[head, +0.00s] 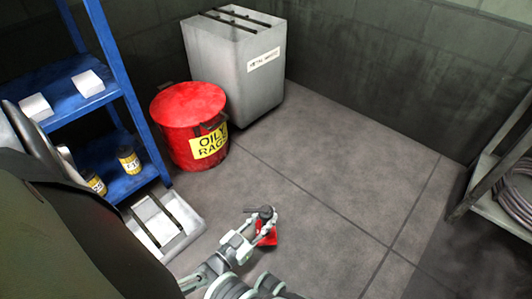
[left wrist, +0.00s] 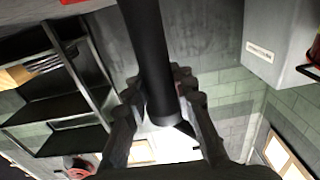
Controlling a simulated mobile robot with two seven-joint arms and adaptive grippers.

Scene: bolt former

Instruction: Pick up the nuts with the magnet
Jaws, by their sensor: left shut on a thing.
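My left gripper (head: 262,220) is low over the grey floor in the head view. It is shut on a dark rod-like handle, which I take to be the magnet's handle (head: 265,211). A red part (head: 267,236) shows just below and beside the fingers; I cannot tell whether it touches the floor. In the left wrist view the black handle (left wrist: 148,55) runs between the two fingers (left wrist: 160,105). I cannot make out any nuts in either view. My right gripper is in neither view.
A red oily-rags bin (head: 187,118) and a grey metal-waste bin (head: 238,75) stand by the back wall. Blue shelves (head: 122,75) are at left, a white tray-like box (head: 165,238) below them. A grey rack (head: 488,175) is at right. The middle floor is clear.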

